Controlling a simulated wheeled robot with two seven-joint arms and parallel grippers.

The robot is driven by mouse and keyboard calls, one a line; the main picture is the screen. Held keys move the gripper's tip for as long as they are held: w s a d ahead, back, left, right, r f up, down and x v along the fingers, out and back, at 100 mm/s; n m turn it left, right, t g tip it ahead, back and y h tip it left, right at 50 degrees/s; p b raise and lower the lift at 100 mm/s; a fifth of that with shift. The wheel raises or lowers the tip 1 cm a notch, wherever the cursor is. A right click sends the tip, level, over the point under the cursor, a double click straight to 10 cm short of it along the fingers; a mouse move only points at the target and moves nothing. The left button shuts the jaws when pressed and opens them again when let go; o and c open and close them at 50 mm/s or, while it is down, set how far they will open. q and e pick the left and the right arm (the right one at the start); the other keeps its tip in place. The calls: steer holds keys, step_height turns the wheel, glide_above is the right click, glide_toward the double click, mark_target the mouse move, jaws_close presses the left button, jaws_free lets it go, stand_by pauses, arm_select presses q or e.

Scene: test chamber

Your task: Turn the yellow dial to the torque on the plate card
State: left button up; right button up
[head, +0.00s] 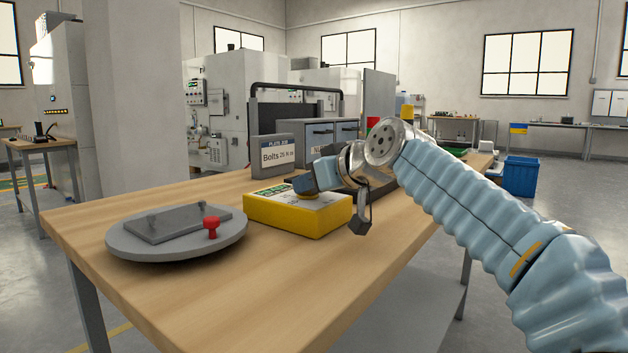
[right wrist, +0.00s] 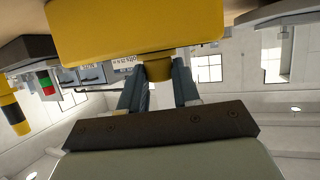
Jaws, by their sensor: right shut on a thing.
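The yellow box (head: 282,215) with a light top stands on the wooden bench. Its yellow dial (head: 306,193) is partly hidden behind my right gripper (head: 318,180). In the right wrist view the picture is upside down, and the dial (right wrist: 158,69) sits between the two fingers of my right gripper (right wrist: 160,85), under the yellow box (right wrist: 135,30). The gripper is shut on the dial. The plate card (head: 278,157) stands behind the box and reads "Bolts", with a value that looks like 26 N m. The dial's scale is too small and covered to read. My left gripper is not in view.
A round grey turntable (head: 150,247) with a flat plate (head: 178,222) and a red knob (head: 211,224) is left of the box. A grey drawer cabinet (head: 318,134) stands behind. The bench front (head: 270,285) is clear.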

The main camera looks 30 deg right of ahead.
steer(key=m+h+p, duration=0.2)
steer(key=h+p, duration=0.1)
steer(key=shift+a+r+m, duration=0.15)
steer(key=shift+r+m, duration=0.05)
steer(key=shift+m, duration=0.2)
steer(key=m+h+p, duration=0.1)
steer(key=h, duration=0.1)
steer(key=shift+f+m+g+h, duration=0.1)
steer(key=shift+m+g+h, duration=0.2)
steer(key=shift+m+g, duration=0.1)
steer(key=shift+a+f+m+g+h+p, duration=0.2)
steer(key=shift+m+g+h+p, duration=0.25)
steer(key=shift+m+h, duration=0.45)
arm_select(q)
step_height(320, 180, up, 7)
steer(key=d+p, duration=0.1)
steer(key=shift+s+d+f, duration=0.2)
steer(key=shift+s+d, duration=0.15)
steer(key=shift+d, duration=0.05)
arm_select(e)
steer(key=m+g+h, duration=0.2)
steer(key=m, duration=0.1)
steer(key=m+g+h, duration=0.1)
steer(key=h, duration=0.1)
steer(key=shift+w+a+m, duration=0.3)
steer(key=shift+m, duration=0.1)
steer(key=shift+f+g+h, duration=0.1)
steer(key=shift+g+h, duration=0.2)
steer(key=shift+g, duration=0.05)
